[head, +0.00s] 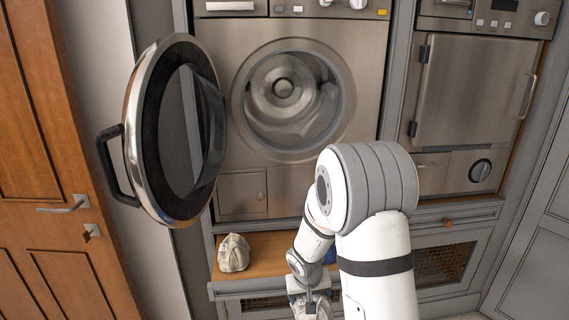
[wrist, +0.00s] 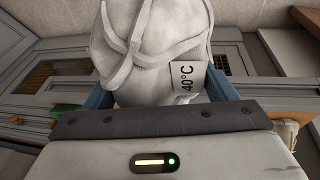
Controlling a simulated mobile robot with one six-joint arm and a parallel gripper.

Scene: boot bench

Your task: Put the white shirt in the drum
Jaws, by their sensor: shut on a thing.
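My gripper (head: 309,290) is low in front of the bench in the head view, shut on a white cloth bundle (head: 322,309), which looks like the white shirt. In the wrist view the white shirt (wrist: 145,50) is folded and bunched between the blue fingers of my gripper (wrist: 158,92), with a "40°C" tag on it. The drum (head: 290,98) is a metal washer drum behind a round opening. Its round door (head: 180,130) stands wide open to the left.
A crumpled beige-white cloth (head: 234,253) lies on the wooden bench shelf (head: 268,243) below the washer. A blue thing (head: 330,257) shows there, mostly behind my arm. The open door, with its black handle (head: 112,165), bounds the space left of the opening.

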